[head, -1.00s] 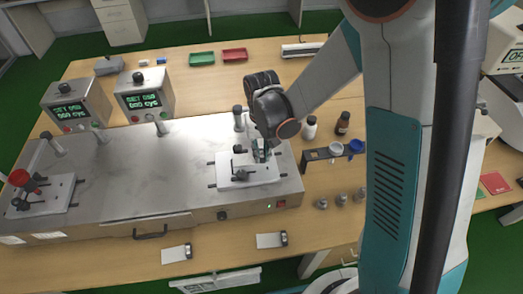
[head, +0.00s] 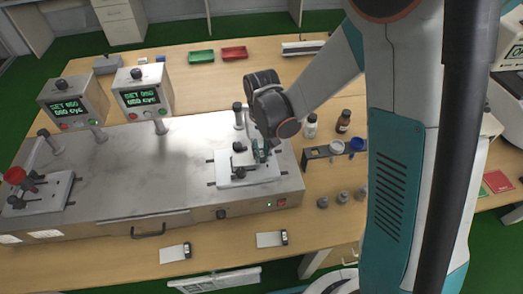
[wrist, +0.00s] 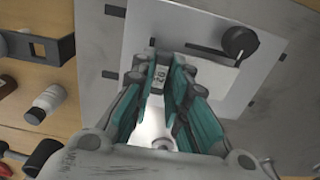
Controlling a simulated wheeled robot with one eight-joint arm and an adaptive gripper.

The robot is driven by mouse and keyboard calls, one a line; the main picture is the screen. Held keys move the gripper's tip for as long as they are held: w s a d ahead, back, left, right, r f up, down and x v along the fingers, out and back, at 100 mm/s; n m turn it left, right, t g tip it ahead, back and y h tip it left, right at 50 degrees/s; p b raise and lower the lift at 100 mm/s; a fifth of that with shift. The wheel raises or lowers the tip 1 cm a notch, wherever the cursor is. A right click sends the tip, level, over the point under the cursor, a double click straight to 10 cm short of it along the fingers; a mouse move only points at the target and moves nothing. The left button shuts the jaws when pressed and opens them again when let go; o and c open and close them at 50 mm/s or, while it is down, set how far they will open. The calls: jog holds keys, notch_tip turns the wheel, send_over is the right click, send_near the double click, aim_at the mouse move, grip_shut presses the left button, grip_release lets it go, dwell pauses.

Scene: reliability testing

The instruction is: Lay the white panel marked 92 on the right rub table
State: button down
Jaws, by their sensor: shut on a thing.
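My gripper (head: 262,155) is over the right rub table (head: 262,178), a pale plate with dark knobs at the right end of the steel bench. In the wrist view, my gripper's teal fingers (wrist: 160,85) are closed around a small tab with an upside-down number that reads as 92. A white panel (wrist: 205,74) extends from this tab over the plate, close to a black knob (wrist: 238,42). I cannot tell whether the panel touches the plate. The fingers hide part of the tab.
The left rub table (head: 38,197) has a red-topped post. Two white cards with dark clips, left (head: 173,254) and right (head: 270,240), lie at the front. Bottles, a cup holder (head: 322,153) and small metal weights (head: 342,196) stand right of the bench.

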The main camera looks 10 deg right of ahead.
jog(key=shift+f, duration=0.15)
jog(key=shift+f+b, duration=0.4)
jog(key=shift+b, duration=0.2)
jog(key=shift+f+b, duration=0.2)
jog(key=shift+b, duration=0.1)
dwell(0.4)
jog(key=c, duration=1.5)
grip_release()
jog(key=shift+r+p, duration=2.25)
jog(key=shift+r, duration=1.3)
